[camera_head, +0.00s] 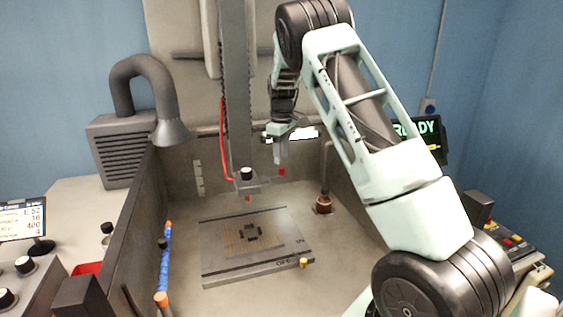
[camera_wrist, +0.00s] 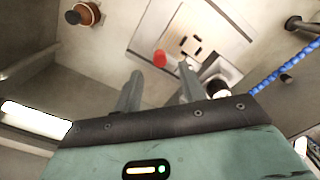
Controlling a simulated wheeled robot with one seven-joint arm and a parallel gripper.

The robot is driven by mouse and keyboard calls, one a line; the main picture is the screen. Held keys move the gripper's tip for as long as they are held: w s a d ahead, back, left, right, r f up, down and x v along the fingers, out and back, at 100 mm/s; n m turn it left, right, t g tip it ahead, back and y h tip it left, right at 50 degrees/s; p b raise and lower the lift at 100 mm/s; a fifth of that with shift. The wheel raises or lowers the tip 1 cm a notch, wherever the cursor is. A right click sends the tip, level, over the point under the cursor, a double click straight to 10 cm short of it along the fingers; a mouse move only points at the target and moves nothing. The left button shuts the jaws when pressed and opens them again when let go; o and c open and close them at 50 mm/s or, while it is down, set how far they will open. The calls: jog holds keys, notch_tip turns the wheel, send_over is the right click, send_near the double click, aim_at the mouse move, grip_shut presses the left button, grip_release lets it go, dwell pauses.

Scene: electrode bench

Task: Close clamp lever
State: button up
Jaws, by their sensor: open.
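My gripper (camera_head: 281,155) hangs fingers down over the back of the bench tray, right of the vertical column. Its two fingers stand apart and empty in the wrist view (camera_wrist: 160,80). A small red knob (camera_head: 282,171) shows just below the fingertips. In the wrist view the red knob (camera_wrist: 160,58) appears just beyond the gap between the fingers, apart from both. It may be the end of the clamp lever; the lever's arm and its angle are not clear. A flat grey plate (camera_head: 220,273) with a dark grid lies on the tray floor.
The vertical column (camera_head: 238,100) with a red cable stands close left of my gripper. A copper-coloured fitting (camera_head: 323,204) stands at the right. A blue cable (camera_head: 165,255) runs along the left wall, and a yellow knob (camera_head: 303,263) sits at the plate's front right corner.

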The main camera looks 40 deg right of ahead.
jog(key=shift+f+p, duration=0.55)
jog(key=shift+f, duration=1.8)
grip_shut()
